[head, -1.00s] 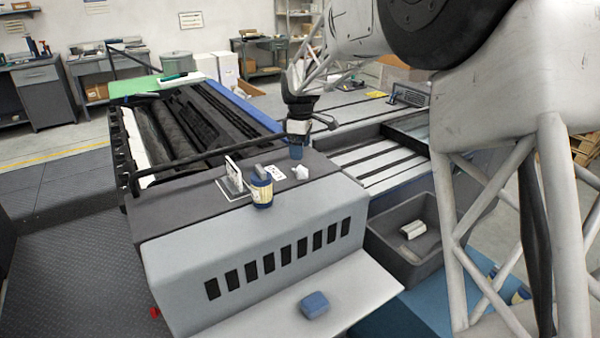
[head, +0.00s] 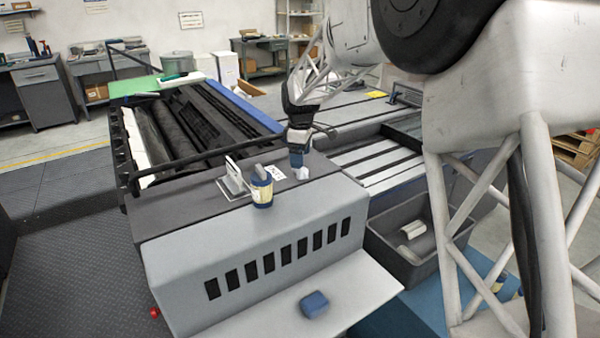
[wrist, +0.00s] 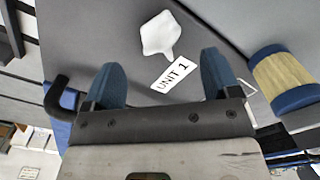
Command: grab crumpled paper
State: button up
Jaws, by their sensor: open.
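The crumpled paper (head: 302,173) is a small white lump on the dark top of the grey machine. In the wrist view the paper (wrist: 160,35) lies beyond the fingertips, roughly centred between them, with a narrow tail toward the label. My gripper (head: 297,160) is open and empty, with blue fingers pointing down close to the paper in the head view. In the wrist view the gripper (wrist: 160,75) shows both fingers spread apart. Neither finger visibly touches the paper there.
A white "UNIT 1" label (wrist: 173,73) lies beside the paper. A blue-and-yellow can (head: 262,190) stands to the left, near a small upright plate (head: 235,175). A dark bar (head: 215,152) crosses behind. A grey bin (head: 385,245) and blue block (head: 314,304) are lower down.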

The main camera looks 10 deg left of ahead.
jog(key=shift+f, duration=2.5)
jog(key=c, duration=1)
